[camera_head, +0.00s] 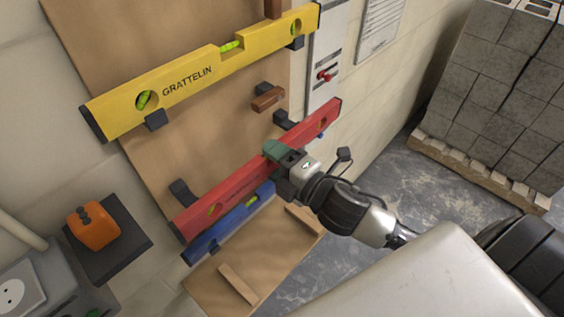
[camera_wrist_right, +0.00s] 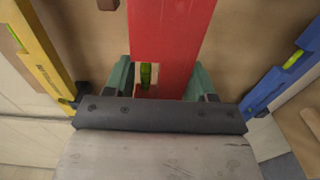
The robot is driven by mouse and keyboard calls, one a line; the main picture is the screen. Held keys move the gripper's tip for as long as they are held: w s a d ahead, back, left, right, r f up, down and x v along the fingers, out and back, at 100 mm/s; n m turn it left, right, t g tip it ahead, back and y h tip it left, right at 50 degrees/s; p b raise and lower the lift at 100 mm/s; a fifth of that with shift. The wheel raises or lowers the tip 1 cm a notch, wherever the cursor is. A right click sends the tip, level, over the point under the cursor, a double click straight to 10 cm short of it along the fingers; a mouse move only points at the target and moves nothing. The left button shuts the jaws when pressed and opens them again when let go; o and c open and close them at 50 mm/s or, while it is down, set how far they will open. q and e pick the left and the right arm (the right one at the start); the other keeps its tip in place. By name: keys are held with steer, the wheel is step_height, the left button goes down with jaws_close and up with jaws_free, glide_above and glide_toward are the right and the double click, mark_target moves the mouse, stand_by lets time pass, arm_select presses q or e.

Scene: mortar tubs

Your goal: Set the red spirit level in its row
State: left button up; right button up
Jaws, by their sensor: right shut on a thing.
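The red spirit level (camera_head: 236,187) is in front of the wooden board, between the yellow level above and the blue level below. My right gripper (camera_head: 277,152) is shut on the red level near its middle. In the right wrist view the red level (camera_wrist_right: 172,35) lies between the green fingertips (camera_wrist_right: 160,82), with its green vial showing. Two black brackets, left (camera_head: 182,192) and right (camera_head: 285,120), show along the red level's upper edge. I cannot tell whether the level touches them. My left gripper is not in view.
The yellow level (camera_head: 200,75) rests on black brackets; the blue level (camera_head: 232,220) is close below the red one. A brown block (camera_head: 267,99) is on the board. An orange item (camera_head: 93,226) sits on a dark shelf at left. A block pallet (camera_head: 480,165) stands right.

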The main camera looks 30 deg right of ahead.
steer(key=shift+x, duration=3.8)
steer(key=shift+w+f, duration=0.15)
steer(key=shift+f, duration=0.1)
steer(key=shift+f+b, duration=0.6)
steer(key=shift+f, duration=0.1)
steer(key=o, duration=1)
steer(key=shift+o, duration=0.3)
steer(key=shift+f, duration=0.15)
